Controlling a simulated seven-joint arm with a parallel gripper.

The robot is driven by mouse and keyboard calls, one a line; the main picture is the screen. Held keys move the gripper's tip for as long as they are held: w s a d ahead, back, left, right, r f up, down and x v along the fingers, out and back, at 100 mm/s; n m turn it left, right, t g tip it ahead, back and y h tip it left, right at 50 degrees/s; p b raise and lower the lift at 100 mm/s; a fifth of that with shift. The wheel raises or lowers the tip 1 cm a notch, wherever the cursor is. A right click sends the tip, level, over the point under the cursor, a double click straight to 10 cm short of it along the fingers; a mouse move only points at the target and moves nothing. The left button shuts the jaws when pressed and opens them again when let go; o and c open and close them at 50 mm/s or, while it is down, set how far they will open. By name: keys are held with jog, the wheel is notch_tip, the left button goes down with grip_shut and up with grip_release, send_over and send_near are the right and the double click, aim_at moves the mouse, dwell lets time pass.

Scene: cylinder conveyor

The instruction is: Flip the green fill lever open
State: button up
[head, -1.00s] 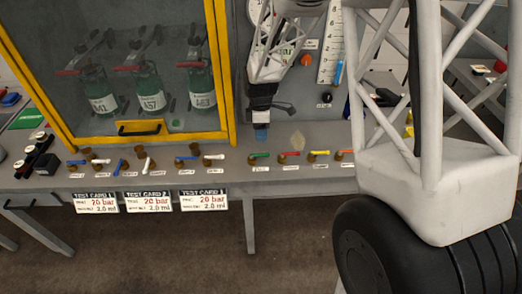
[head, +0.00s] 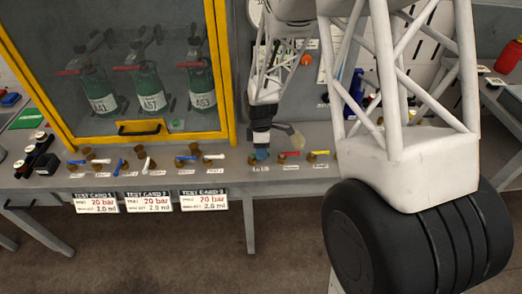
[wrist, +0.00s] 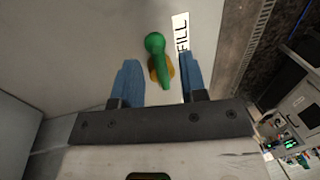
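The green fill lever (wrist: 157,57) shows in the wrist view on a brass valve body (wrist: 169,75), beside a white label reading FILL (wrist: 182,32). My gripper (wrist: 163,72) is open, with one blue finger on each side of the lever. The lever's lower end lies between the fingers, with gaps visible on both sides; its round end extends beyond the fingertips. In the head view, my gripper (head: 261,154) is at the bench front, and its tip hides the green lever there.
Valves with red (head: 289,155) and yellow (head: 318,154) levers stand just right of my gripper. A yellow-framed cabinet (head: 227,80) holding green cylinders (head: 151,90) is to the left. Several blue- and white-levered valves line the bench front (head: 240,184).

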jog(key=shift+f, duration=0.2)
grip_shut()
